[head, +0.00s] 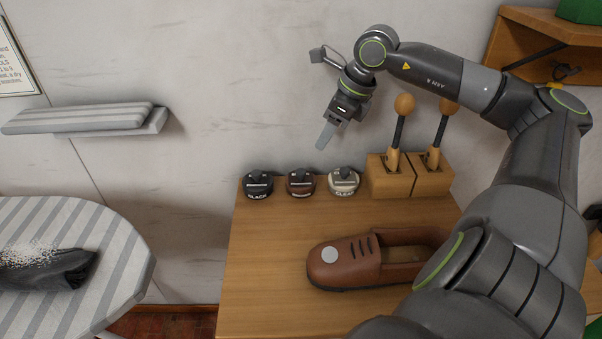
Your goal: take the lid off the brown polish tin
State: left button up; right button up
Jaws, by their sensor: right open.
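The brown polish tin (300,183) stands at the back of the wooden table, between the black tin (258,184) and the clear tin (343,181). Its lid, with a dark knob on top, sits on it. My right gripper (324,136) is open and empty. It hangs in the air above the tins, apart from them, with its fingers pointing down and slightly left. My left gripper is not in view.
A brown shoe (350,262) lies on the table (260,265) in front of the tins. Two brushes stand in wooden blocks (410,180) right of the tins. A striped ironing board (120,240) with a dark cloth is at left. The table's front left is clear.

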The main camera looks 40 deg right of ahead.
send_over(302, 171)
jog(key=s+d, duration=0.1)
jog(key=s, duration=0.1)
jog(key=shift+s+d+f, duration=0.1)
jog(key=shift+f, duration=1.65)
jog(key=shift+s+d+f, duration=0.1)
jog(key=shift+f, duration=1.65)
jog(key=shift+p+x, duration=0.45)
jog(key=shift+x, duration=2.1)
jog(key=shift+w+a+r, duration=0.1)
jog(key=shift+w, duration=0.1)
grip_shut()
